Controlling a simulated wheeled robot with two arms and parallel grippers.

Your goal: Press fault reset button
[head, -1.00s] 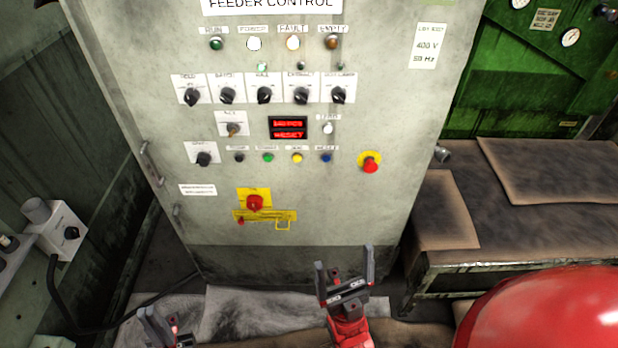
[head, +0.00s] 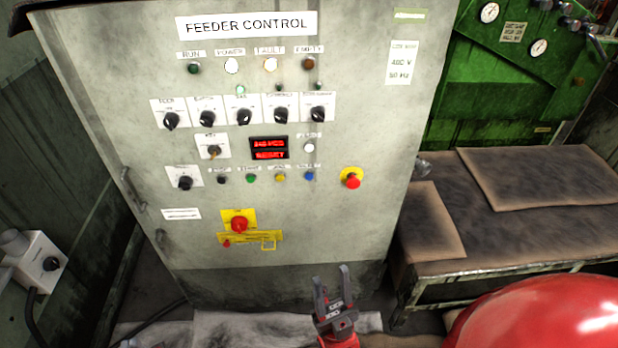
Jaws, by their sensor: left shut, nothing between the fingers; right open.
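The feeder control cabinet (head: 330,220) stands upright in front of me. A row of small push buttons runs across it: black (head: 221,179), green (head: 250,178), yellow (head: 280,177) and blue (head: 309,176). The blue button's label looks like RESET but is too blurred to be sure. The FAULT lamp (head: 270,65) glows pale. The red display (head: 269,148) shows RESET on its lower line. My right gripper (head: 332,275) is open and empty, below the buttons near the cabinet's foot, apart from the panel. My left gripper is out of view.
A red emergency stop (head: 352,181) projects right of the button row. A red switch (head: 239,224) sits on a yellow plate below. A white button (head: 309,147) is above the blue one. A workbench (head: 530,235) stands at right, with a red rounded object (head: 545,320) in front.

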